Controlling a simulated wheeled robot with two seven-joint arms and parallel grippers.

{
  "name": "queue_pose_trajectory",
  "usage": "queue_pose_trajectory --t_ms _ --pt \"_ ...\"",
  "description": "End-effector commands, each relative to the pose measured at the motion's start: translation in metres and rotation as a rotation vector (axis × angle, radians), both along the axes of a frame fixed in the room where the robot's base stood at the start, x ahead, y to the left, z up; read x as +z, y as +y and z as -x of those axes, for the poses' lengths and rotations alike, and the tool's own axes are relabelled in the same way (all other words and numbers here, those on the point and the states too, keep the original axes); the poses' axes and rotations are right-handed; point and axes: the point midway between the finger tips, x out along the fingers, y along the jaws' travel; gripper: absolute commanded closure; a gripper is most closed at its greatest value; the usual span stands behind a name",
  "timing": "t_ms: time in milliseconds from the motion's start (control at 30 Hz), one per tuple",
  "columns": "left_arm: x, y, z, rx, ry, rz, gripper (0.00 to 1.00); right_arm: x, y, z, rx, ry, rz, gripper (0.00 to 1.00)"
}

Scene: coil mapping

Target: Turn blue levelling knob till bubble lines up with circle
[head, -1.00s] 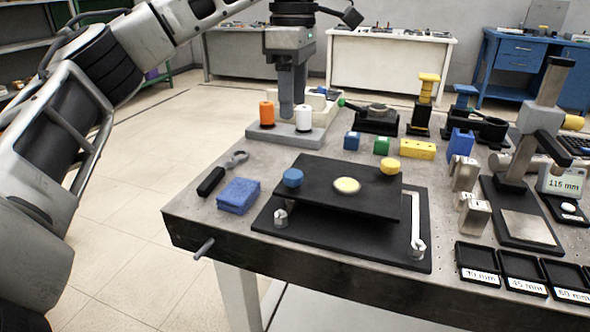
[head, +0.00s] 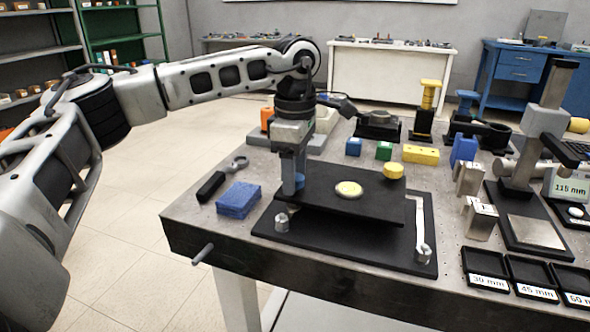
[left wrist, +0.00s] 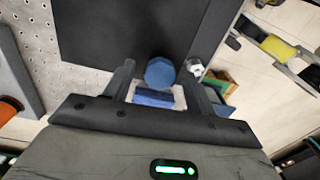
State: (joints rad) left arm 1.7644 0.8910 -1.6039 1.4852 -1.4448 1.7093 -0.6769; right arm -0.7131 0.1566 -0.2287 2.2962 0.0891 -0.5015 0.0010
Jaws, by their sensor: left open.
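The blue levelling knob (head: 299,180) is at the left corner of the black tilting plate (head: 325,212), mostly hidden behind my left gripper (head: 292,190) in the head view. In the left wrist view the knob (left wrist: 160,73) is between the two open fingers of my left gripper (left wrist: 164,85), with gaps at its sides. The round pale yellow bubble level (head: 348,189) is in the plate's middle; its bubble and circle are too small to tell. A yellow knob (head: 393,171) is at the plate's right back corner. My right gripper is in neither view.
A blue sponge block (head: 238,199) and a black-handled tool (head: 212,186) lie left of the plate. Steel blocks (head: 480,218) and black labelled trays (head: 486,270) stand to the right. Small blue, green and yellow blocks (head: 421,154) sit behind.

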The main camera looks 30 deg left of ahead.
Motion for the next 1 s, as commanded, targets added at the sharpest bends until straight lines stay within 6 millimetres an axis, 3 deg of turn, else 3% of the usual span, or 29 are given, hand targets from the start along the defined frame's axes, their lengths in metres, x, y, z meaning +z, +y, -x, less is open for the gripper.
queue_pose_trajectory --t_ms 67,233,633,1000 --pt "0.0 0.0 0.0 0.0 0.0 0.0 0.44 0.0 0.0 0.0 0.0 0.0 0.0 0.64" --pt "0.0 0.0 0.0 0.0 0.001 0.0 0.89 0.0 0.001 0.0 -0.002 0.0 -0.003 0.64" --pt "0.001 0.0 0.0 0.049 0.002 0.0 0.89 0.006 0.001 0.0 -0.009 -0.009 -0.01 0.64" --pt "0.002 0.0 0.0 0.316 0.0 -0.006 0.89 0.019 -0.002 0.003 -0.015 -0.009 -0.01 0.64"
